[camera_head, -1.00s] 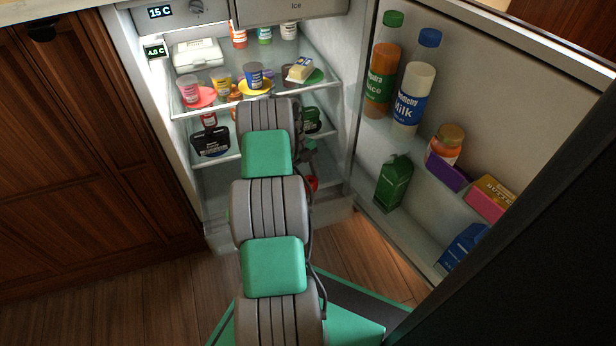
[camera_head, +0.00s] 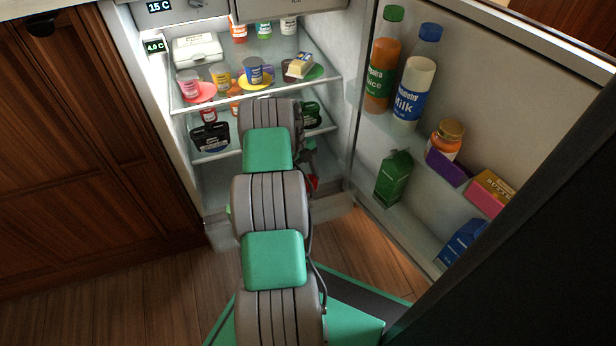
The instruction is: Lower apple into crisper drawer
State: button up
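The crisper drawer (camera_head: 328,217) is at the bottom of the open fridge, pulled out, its pale front edge showing on both sides of my arm. A small red patch (camera_head: 314,183), perhaps the apple, shows just right of my arm above the drawer. It is mostly hidden, so I cannot tell if it is held or lying inside. My gripper (camera_head: 309,168) is down in front of the drawer area, largely hidden behind my own arm links. Its fingers cannot be made out.
Above are glass shelves (camera_head: 290,98) with cups on coloured saucers, a white carton (camera_head: 197,50) and dark containers (camera_head: 210,137). The open fridge door (camera_head: 480,110) on the right carries bottles, a jar and boxes. Wooden cabinets (camera_head: 90,150) stand at left.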

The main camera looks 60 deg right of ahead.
aim_at(307, 187)
jog(key=shift+f, duration=2.35)
dwell(1.0)
jog(key=o, duration=1.5)
